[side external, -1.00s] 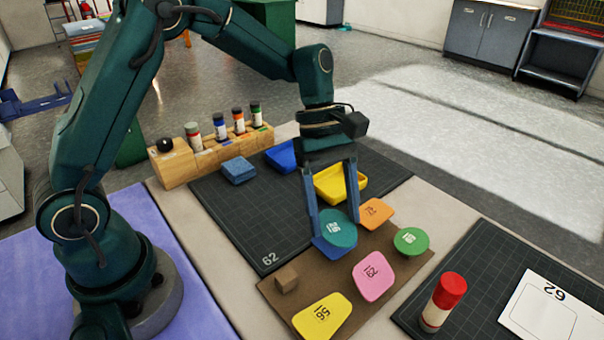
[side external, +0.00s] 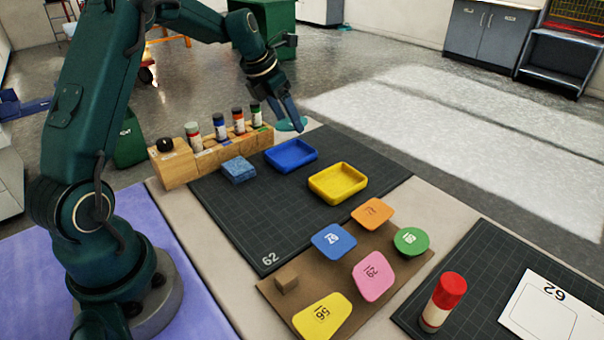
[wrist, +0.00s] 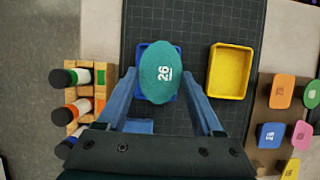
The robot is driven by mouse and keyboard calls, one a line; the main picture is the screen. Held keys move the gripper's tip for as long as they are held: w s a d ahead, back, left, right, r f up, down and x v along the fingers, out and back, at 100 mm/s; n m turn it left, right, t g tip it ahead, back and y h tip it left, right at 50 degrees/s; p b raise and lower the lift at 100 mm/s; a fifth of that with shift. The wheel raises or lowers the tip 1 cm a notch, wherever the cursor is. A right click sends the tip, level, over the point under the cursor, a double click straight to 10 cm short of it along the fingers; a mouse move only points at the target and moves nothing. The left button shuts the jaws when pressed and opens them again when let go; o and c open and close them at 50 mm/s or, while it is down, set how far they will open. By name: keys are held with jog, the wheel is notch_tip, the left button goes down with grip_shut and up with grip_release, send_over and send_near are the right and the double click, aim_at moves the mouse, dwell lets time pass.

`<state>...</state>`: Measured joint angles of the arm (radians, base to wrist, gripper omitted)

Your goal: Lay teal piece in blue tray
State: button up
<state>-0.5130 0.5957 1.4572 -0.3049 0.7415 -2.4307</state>
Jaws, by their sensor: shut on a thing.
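My gripper (side external: 290,119) is shut on the teal piece (side external: 287,126) and holds it in the air, towards the far side of the mat in the side view. In the wrist view the teal piece (wrist: 160,66) is a flat rounded shape marked 26, between my fingers. The empty blue tray (side external: 290,155) lies on the dark mat. In the wrist view the teal piece covers much of the blue tray (wrist: 143,54), with its rim showing around the left and top.
A yellow tray (side external: 338,182) and a blue sponge-like block (side external: 238,169) lie on the mat. A wooden rack (side external: 212,155) with several capped bottles stands at its edge. A brown board (side external: 335,262) holds blue, orange, green, pink and yellow pieces.

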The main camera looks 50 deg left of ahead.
jog(key=shift+s+a+f, duration=0.1)
jog(key=shift+a+f, duration=0.05)
jog(key=shift+f, duration=2.25)
jog(key=shift+f, duration=0.7)
jog(key=o, duration=0.9)
jog(key=shift+o, duration=0.2)
jog(key=shift+r, duration=3.55)
